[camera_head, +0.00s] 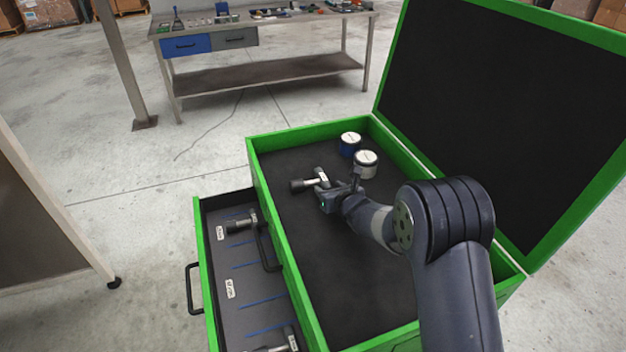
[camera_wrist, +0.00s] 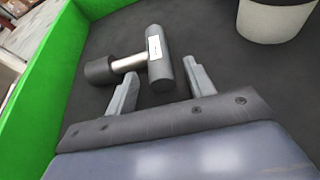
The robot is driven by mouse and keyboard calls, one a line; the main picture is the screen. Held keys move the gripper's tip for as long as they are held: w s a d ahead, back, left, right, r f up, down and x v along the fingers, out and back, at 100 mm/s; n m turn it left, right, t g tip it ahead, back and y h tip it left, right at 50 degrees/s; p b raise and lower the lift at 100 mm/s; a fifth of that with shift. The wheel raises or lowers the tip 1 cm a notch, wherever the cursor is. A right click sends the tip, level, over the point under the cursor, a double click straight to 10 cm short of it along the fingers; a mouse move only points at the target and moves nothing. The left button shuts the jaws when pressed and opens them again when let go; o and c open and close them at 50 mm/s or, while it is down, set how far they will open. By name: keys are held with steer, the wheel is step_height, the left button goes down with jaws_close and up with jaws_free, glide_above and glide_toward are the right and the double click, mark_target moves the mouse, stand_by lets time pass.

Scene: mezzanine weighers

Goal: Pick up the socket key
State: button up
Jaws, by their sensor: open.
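The socket key (camera_head: 311,183) lies on the dark floor of the green chest's top compartment. It has a dark cylindrical head, a bright metal shank and a dark crossbar with a white label. In the wrist view the socket key (camera_wrist: 157,62) lies just beyond the fingertips, its crossbar end near the space between them. My gripper (camera_head: 328,190) is low in the compartment beside the key. In the wrist view my gripper (camera_wrist: 160,82) has its two fingers spread apart, with nothing clamped. I cannot tell whether a finger touches the key.
Two round canisters, one blue and white (camera_head: 350,145) and one grey and white (camera_head: 366,164), stand beyond my gripper. The green chest (camera_head: 290,262) has a raised lid (camera_head: 505,110) at right. Its open drawer (camera_head: 232,262) holds similar tools. A workbench (camera_head: 265,75) stands behind.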

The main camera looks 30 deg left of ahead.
steer(key=shift+a, duration=0.1)
steer(key=shift+c, duration=0.4)
steer(key=shift+w, duration=0.1)
jaws_close()
